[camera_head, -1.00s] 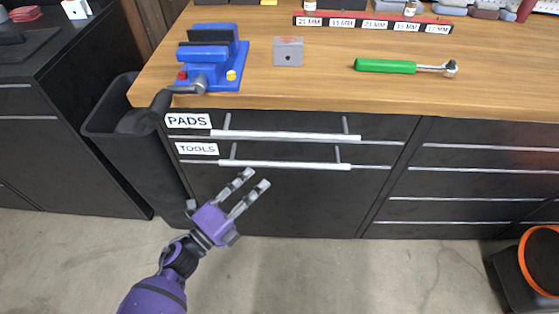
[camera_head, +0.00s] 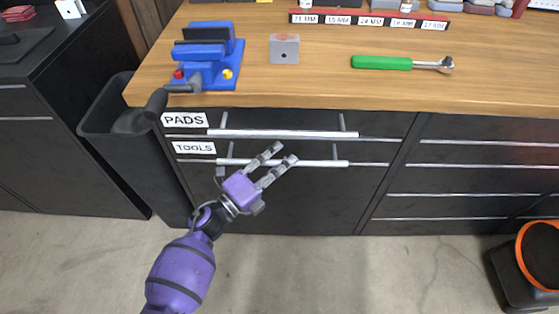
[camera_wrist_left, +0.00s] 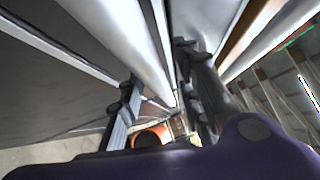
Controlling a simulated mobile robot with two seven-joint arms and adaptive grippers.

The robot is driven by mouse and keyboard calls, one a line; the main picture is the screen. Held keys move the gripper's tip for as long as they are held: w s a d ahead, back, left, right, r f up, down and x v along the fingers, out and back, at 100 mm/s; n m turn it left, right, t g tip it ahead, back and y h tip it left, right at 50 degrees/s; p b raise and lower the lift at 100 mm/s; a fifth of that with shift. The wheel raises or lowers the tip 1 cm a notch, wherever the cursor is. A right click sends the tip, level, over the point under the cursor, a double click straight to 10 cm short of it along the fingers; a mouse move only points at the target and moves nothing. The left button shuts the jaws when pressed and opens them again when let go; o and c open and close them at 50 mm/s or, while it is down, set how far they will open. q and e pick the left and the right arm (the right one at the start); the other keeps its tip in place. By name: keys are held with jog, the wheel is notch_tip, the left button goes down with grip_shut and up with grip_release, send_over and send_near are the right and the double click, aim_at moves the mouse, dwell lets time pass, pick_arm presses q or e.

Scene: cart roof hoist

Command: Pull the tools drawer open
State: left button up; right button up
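The tools drawer, marked by a white TOOLS label (camera_head: 194,148), is the second one down in the dark cabinet, and its front is flush. Its white bar handle (camera_head: 322,163) stands off the front on two posts. My left gripper (camera_head: 283,154) is at the middle of this handle, with fingers apart and partly covering it. In the left wrist view the handle bar (camera_wrist_left: 138,45) runs between the two open fingers (camera_wrist_left: 160,90). I cannot tell whether either finger touches it. My right gripper is not in view.
The PADS drawer handle (camera_head: 285,134) is just above. The wooden worktop (camera_head: 310,90) overhangs the drawers and carries a blue vise (camera_head: 208,58), a grey block (camera_head: 284,49) and a green ratchet (camera_head: 385,63). A dark bin (camera_head: 110,120) stands left; an orange-rimmed bin (camera_head: 540,262) stands right.

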pick_arm(q)
jog(key=shift+c, duration=0.5)
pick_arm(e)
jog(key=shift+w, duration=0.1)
pick_arm(q)
grip_shut()
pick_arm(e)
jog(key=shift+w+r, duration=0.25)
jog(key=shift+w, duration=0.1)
pick_arm(q)
jog(key=s+p, duration=0.1)
jog(key=s, duration=3)
jog(key=shift+s, duration=0.2)
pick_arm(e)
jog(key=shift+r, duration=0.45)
pick_arm(q)
jog(key=shift+a, duration=0.1)
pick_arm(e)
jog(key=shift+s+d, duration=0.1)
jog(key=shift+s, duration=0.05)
